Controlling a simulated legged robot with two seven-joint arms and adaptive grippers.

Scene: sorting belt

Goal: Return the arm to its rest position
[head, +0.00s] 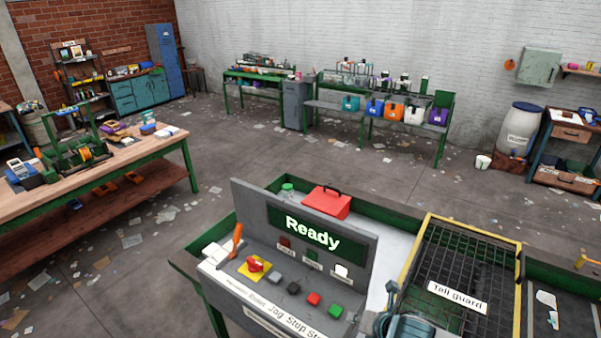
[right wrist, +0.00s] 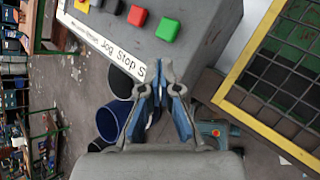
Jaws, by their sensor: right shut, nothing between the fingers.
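My right gripper (head: 392,290) shows at the lower edge of the head view, just right of the control panel (head: 345,251) and left of the yellow-framed guard. In the right wrist view the right gripper (right wrist: 166,80) is shut with nothing between its fingers. Its fingertips appear near the lower edge of the panel (right wrist: 190,42), below the red and green buttons; I cannot tell whether they touch it. The panel's screen (head: 312,234) reads "Ready". My left gripper is in neither view.
The yellow-framed mesh guard (head: 462,228) stands right of the panel. A red box (head: 326,203) sits behind the panel's screen. A wooden workbench (head: 150,150) with tools stands at left. A blue bin (right wrist: 113,120) shows below the gripper. The middle floor is mostly open, with scattered papers.

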